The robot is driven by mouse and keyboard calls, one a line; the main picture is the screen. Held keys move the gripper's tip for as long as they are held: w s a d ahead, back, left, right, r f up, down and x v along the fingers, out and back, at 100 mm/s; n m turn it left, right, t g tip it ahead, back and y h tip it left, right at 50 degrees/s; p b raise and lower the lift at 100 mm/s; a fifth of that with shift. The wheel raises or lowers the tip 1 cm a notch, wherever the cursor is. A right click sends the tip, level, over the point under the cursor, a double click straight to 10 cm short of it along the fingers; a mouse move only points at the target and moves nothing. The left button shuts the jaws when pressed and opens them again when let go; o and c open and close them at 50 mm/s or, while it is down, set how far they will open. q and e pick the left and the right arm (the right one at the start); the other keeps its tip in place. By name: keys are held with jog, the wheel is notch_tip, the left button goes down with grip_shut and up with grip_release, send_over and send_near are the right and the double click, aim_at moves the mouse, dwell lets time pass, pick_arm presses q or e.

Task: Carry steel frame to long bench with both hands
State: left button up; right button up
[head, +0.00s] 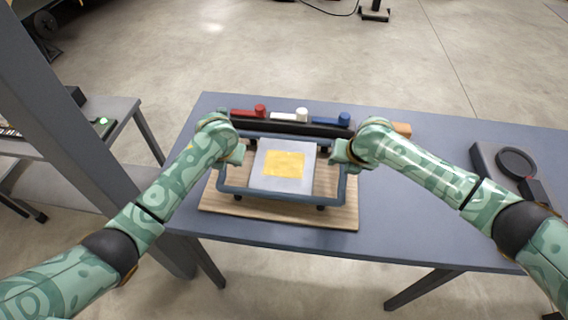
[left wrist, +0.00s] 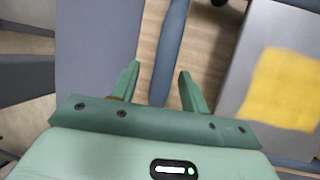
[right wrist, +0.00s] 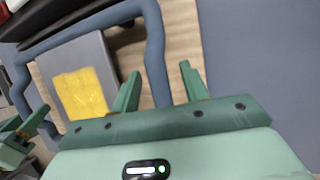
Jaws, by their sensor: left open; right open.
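The steel frame (head: 275,197) is a blue-grey tubular frame with a grey plate and a yellow patch (head: 284,163) in its middle. It rests on a wooden board (head: 335,216) on the blue-grey bench (head: 420,236). My left gripper (head: 234,154) is at the frame's left side; in the left wrist view the frame's side bar (left wrist: 168,60) runs between its open fingers. My right gripper (head: 340,154) is at the frame's right side; in the right wrist view the side bar (right wrist: 155,55) shows between its open fingers. Whether fingers touch the bars cannot be told.
Behind the frame is a dark rack with red (head: 248,112), white (head: 290,116) and blue (head: 332,119) handled items. A dark device with a round ring (head: 516,163) sits at the bench's right. A grey post (head: 75,110) and another table (head: 118,112) stand left.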

pick_arm(q)
jog(key=shift+x, duration=1)
pick_arm(e)
jog(key=shift+x, duration=1)
pick_arm(q)
grip_shut()
pick_arm(e)
grip_shut()
jog(key=shift+r, duration=0.1)
